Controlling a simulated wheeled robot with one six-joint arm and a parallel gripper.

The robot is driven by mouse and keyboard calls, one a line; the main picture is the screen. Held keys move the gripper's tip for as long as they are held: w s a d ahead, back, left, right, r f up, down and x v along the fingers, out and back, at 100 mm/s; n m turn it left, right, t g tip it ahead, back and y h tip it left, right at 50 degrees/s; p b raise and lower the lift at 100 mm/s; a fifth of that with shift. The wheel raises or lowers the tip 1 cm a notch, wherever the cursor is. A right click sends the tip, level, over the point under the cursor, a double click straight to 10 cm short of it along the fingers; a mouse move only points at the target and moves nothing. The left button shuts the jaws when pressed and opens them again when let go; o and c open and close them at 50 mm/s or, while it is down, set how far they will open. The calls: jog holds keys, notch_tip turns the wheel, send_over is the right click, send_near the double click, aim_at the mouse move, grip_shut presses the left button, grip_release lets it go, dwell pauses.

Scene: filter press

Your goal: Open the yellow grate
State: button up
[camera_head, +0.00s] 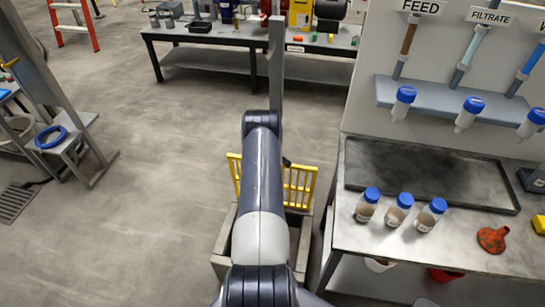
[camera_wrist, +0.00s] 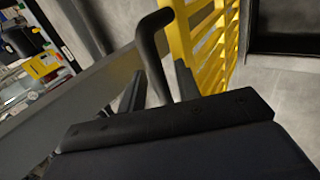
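The yellow grate (camera_head: 300,187) stands raised, close to upright, at the back of a grey box-like pit (camera_head: 223,243) in the head view. My arm hides its middle. In the wrist view the grate's yellow bars (camera_wrist: 207,45) run along the upper right. A dark bent handle (camera_wrist: 148,45) is beside them and reaches down between the fingers of my gripper (camera_wrist: 160,88). The fingers are apart, with the handle between them. I cannot tell whether they touch it. In the head view my gripper is mostly hidden behind my arm.
A grey post (camera_head: 276,70) rises just behind the grate. A metal bench (camera_head: 460,250) with several blue-capped bottles stands close on the right. A long table (camera_head: 215,36) is at the back. The floor (camera_head: 150,150) on the left is clear.

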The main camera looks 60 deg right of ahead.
dwell(0.3)
jog(key=b+v, duration=0.3)
jog(key=v, duration=0.7)
jog(key=shift+a+r, duration=0.2)
jog(key=shift+r, duration=0.15)
jog(key=shift+s, duration=0.1)
dwell(0.3)
jog(key=shift+p+x, duration=1.5)
jog(key=shift+x, duration=3.9)
jog(key=shift+f, duration=0.1)
jog(key=shift+s+a, duration=0.1)
jog(key=shift+a, duration=0.05)
